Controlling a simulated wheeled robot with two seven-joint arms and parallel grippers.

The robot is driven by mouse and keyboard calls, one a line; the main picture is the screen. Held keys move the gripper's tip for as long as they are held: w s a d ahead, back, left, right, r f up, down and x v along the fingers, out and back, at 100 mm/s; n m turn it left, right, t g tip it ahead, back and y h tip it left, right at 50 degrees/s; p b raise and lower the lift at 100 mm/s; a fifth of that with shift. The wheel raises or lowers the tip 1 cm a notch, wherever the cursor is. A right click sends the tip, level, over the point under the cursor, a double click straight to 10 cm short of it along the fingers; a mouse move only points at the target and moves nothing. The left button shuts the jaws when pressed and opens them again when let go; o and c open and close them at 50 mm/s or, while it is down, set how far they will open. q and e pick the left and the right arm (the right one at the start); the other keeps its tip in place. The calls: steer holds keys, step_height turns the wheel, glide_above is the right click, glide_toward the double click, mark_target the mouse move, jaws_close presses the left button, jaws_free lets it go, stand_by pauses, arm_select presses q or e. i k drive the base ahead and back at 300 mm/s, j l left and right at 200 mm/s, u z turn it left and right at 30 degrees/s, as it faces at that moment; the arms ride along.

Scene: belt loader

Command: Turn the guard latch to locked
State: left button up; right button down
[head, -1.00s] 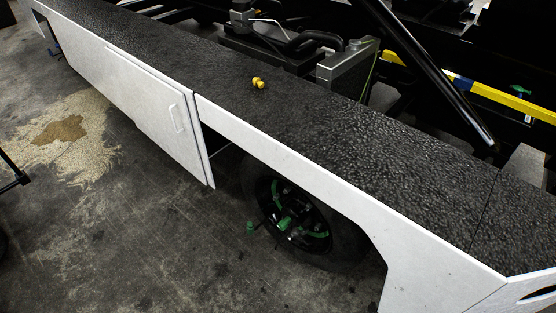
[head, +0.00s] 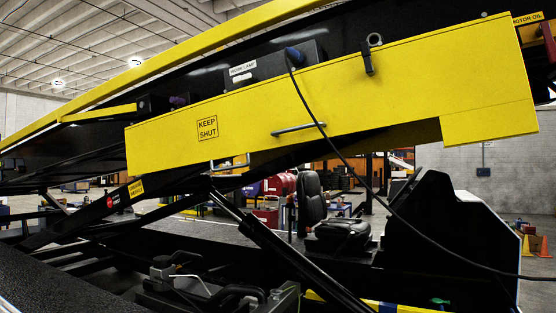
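A long yellow guard panel (head: 400,95) labelled "KEEP SHUT" runs along the side of the raised belt in the head view, sloping up to the right. A small black latch (head: 368,58) sits at the guard's upper edge, right of the middle, with its long part pointing down over the yellow face. A metal ring (head: 375,39) is just above it. A bar handle (head: 299,129) is on the guard's lower part. Neither of my grippers is in the head view.
A black cable (head: 345,160) hangs from a blue plug (head: 294,55) across the guard's front and off to the right. Below are a black seat (head: 322,215), a diagonal strut (head: 285,258) and dark machinery. Orange cones (head: 543,246) stand far right.

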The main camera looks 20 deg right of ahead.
mark_target(364, 46)
steer(key=i+j+z, duration=0.15)
steer(key=i+z, duration=0.15)
steer(key=z, duration=0.2)
steer(key=i+j+z, duration=0.25)
steer(key=z, duration=0.25)
